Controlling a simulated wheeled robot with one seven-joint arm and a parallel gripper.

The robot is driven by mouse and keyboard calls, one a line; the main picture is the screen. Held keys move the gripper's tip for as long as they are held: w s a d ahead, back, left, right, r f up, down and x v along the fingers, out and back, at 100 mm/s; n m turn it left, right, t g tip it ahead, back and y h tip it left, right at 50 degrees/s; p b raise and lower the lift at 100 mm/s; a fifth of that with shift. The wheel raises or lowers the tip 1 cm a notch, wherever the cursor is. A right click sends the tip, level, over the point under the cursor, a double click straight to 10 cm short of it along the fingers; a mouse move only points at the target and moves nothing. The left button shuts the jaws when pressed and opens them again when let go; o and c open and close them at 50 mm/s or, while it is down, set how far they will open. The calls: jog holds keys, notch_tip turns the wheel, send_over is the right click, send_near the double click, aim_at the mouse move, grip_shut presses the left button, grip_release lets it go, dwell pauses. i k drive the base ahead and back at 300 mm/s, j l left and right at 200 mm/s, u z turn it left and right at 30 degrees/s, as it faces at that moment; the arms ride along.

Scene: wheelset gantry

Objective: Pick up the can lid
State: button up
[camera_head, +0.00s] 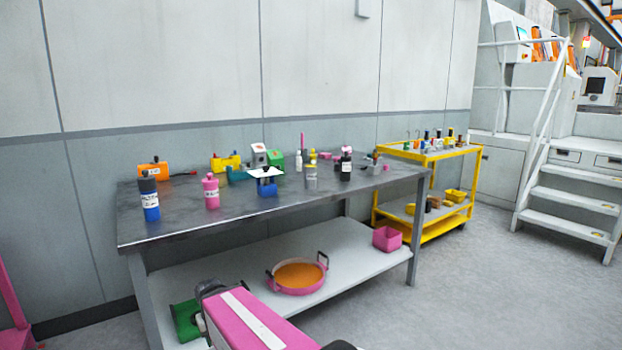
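A small grey can (311,178) with a pale label stands upright on the dark metal table (240,225), right of the middle of the tabletop. It is small in the picture, and I cannot tell whether its top is a separate lid. I cannot make out a loose can lid among the small items. My gripper is not in view, so its state and anything in it are hidden.
A blue bottle (149,200) and a pink bottle (211,192) stand near the table's left end. Several small items line its back. A pink pan (297,290) and pink bin (387,239) sit on the lower shelf. A yellow cart (430,156) stands right; floor before it is clear.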

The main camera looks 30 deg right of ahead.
aim_at(310, 169)
jog(key=z, duration=1.2)
jog(key=i+l, duration=0.5)
jog(key=l, duration=0.25)
jog(key=i+l+u, duration=0.1)
jog(key=i+l, duration=0.2)
